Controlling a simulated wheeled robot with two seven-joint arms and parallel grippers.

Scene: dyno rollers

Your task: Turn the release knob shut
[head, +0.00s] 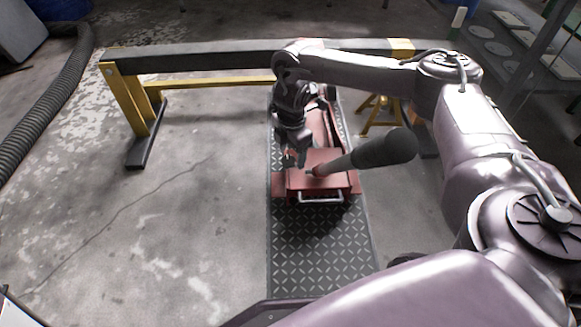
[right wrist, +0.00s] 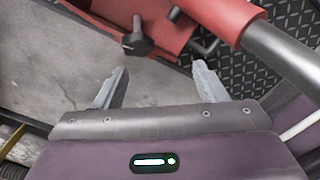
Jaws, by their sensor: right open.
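The release knob (right wrist: 137,43) is a small dark knob on a short stem at the edge of a red jack body (right wrist: 178,30), seen at the top of the right wrist view. The red jack also shows in the head view (head: 318,186); there I cannot make out the knob near the gripper. My right gripper (right wrist: 160,68) is open, its two grey fingers apart with nothing between them. The knob lies just beyond the fingertips, left of the middle of the gap. In the head view my right gripper (head: 294,158) hangs over the jack's left side. My left gripper is not in view.
The jack's lever with a thick dark grip (head: 385,149) sticks out to the right, close to my right gripper. The jack sits on a dark patterned strip (head: 320,250). A barrier beam (head: 200,57) on yellow legs runs behind. Concrete floor at left is clear.

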